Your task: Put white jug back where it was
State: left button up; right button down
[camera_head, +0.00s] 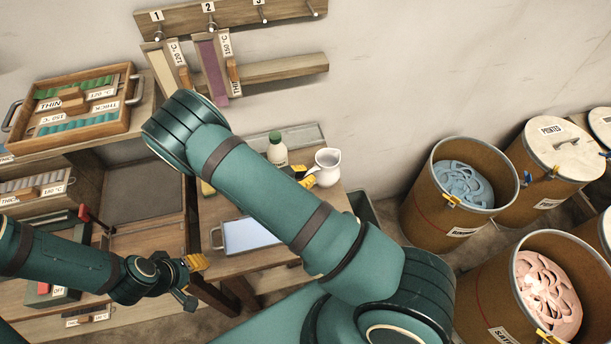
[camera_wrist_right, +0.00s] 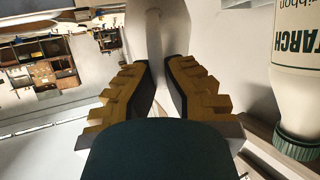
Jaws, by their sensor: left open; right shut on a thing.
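The white jug (camera_head: 326,166) stands upright at the back right corner of the small wooden table; I cannot tell whether its base touches the table. My right gripper (camera_head: 310,179), partly hidden behind my own arm, is shut on the jug. In the right wrist view the pale jug (camera_wrist_right: 154,40) shows between the yellow fingertips of the right gripper (camera_wrist_right: 155,75). My left gripper (camera_head: 192,272) is open and empty, at the lower left in front of the table.
A starch bottle (camera_head: 277,150) with a green cap stands just left of the jug and close beside the gripper in the wrist view (camera_wrist_right: 297,80). A light-blue tray (camera_head: 250,236) lies on the table (camera_head: 212,214). Bins of ribbon (camera_head: 433,215) stand on the right.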

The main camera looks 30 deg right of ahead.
jog(key=shift+f, duration=0.15)
jog(key=c, duration=1.1)
grip_release()
jog(key=shift+c, duration=0.2)
